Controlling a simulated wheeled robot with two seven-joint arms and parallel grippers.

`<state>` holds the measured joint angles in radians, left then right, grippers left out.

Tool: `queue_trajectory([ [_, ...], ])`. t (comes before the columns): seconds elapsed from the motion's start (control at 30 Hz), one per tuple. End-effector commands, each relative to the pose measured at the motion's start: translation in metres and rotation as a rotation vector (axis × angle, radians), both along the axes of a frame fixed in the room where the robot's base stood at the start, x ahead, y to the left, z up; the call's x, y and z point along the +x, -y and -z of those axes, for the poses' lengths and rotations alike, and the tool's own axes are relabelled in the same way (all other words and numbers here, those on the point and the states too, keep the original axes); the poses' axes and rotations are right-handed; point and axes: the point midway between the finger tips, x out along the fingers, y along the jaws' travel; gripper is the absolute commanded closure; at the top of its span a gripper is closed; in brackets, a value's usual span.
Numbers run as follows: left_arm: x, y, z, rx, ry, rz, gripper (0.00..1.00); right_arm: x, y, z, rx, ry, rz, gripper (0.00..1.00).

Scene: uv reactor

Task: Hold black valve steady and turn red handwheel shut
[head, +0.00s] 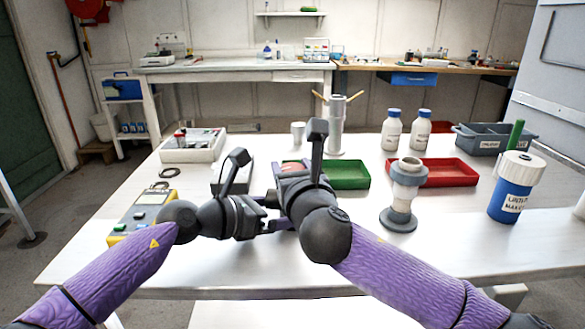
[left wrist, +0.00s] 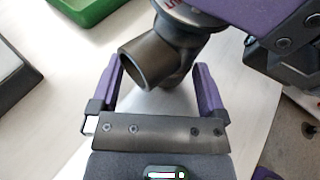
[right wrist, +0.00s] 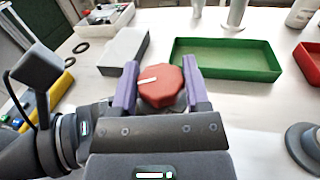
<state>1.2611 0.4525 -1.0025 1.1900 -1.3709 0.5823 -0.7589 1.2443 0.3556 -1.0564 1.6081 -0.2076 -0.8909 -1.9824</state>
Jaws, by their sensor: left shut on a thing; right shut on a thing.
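The black valve (left wrist: 150,65) shows in the left wrist view as a dark body with an open round pipe end. My left gripper (left wrist: 165,82) has its two purple fingers on either side of the valve body and is shut on it. The red handwheel (right wrist: 161,87), with a white mark on its top, shows in the right wrist view between the purple fingers of my right gripper (right wrist: 160,88), which is shut on it. In the head view a little of the red handwheel (head: 292,167) shows beyond my right gripper. The valve is mostly hidden there by my arms.
A green tray (head: 349,175) and a red tray (head: 440,173) lie behind my grippers. A grey and white flanged fitting (head: 399,211) stands to the right, then a blue bottle (head: 508,200). A yellow meter (head: 144,212) lies on the left. The front table strip is clear.

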Motion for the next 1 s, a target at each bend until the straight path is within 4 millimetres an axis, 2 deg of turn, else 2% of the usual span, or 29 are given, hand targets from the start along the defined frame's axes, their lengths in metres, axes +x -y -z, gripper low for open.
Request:
queue_trajectory([
  [0.6, -0.0005, 0.0011, -0.0006, 0.0, 0.001, 0.003, 0.38, -0.0001, -0.0018, 0.0, 0.011, -0.001, 0.434, 0.99],
  [1.0, -0.0007, 0.0015, -0.0007, 0.0, 0.002, 0.005, 0.38, -0.0002, -0.0014, 0.0002, 0.014, 0.0, 0.606, 0.99],
])
